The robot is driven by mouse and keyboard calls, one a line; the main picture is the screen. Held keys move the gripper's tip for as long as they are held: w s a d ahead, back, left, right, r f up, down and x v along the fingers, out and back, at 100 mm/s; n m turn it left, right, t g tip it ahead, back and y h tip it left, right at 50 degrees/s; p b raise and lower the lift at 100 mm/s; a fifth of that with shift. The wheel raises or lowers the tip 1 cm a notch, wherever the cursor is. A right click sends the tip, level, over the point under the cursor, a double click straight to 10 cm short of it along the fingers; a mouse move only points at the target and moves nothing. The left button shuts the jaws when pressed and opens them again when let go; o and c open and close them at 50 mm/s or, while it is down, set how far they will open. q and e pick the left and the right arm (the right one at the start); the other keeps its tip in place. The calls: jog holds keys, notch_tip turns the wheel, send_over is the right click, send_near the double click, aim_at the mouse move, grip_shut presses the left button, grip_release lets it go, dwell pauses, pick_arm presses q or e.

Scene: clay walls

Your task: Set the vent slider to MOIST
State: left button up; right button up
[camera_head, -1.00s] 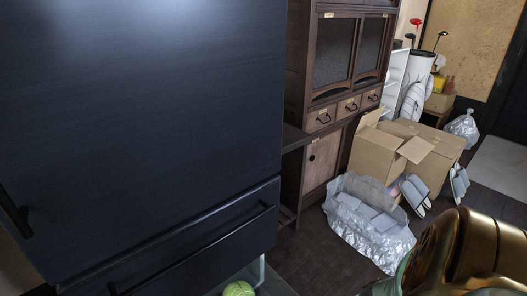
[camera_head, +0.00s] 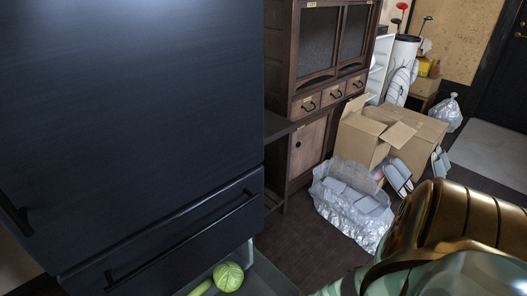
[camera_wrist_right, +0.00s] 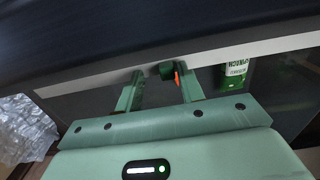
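A large dark fridge (camera_head: 130,90) fills the left of the head view. A grey drawer (camera_head: 267,274) at its foot stands open with a green cabbage (camera_head: 228,275) in it. The vent slider cannot be made out in the head view. In the right wrist view my right gripper (camera_wrist_right: 157,78) is open, its two green fingers apart, pointing at a pale edge strip (camera_wrist_right: 210,56) under a dark panel. A small dark green piece (camera_wrist_right: 166,70) with an orange part shows near the right finger; I cannot tell whether it is the slider. My left gripper is not in view.
A green labelled pack (camera_wrist_right: 236,72) shows right of the fingers. A wooden cabinet (camera_head: 310,150), open cardboard boxes (camera_head: 362,140) and a crumpled clear plastic bag (camera_head: 350,205) stand right of the fridge. Dark floor (camera_head: 285,235) lies free between fridge and bag.

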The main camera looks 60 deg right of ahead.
jog(key=shift+a, duration=0.15)
